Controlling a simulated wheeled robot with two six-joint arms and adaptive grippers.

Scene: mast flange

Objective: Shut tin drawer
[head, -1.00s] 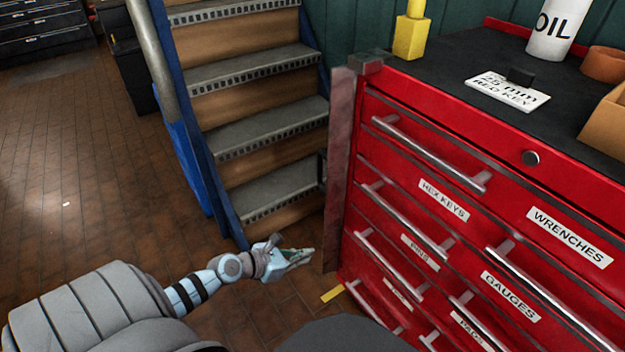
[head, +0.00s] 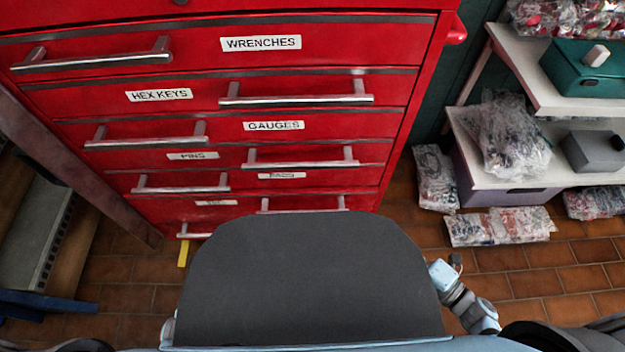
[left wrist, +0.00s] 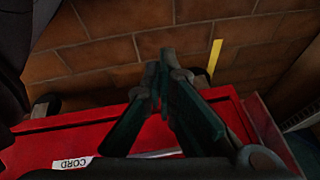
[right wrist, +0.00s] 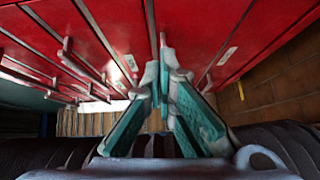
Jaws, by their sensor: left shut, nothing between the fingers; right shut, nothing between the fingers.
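The red tool cabinet (head: 390,140) stands ahead with labelled drawers and bar handles. The labels WRENCHES (head: 260,43), HEX KEYS (head: 159,95), GAUGES (head: 273,126) and PINS are legible; lower ones are too small to read. No label reads as tin. The visible drawer fronts look flush; my dark body panel hides the lowest part. My left gripper (left wrist: 166,62) is shut and empty, above a red surface with a CORD label (left wrist: 72,163), floor beyond. My right gripper (right wrist: 165,62) is shut and empty, close to the red drawer fronts (right wrist: 200,25); contact is unclear.
A shelf (head: 540,95) with bagged parts and boxes stands right of the cabinet, with bags (head: 500,226) on the floor. A yellow strip (head: 183,252) lies on the tiled floor near the cabinet's lower left.

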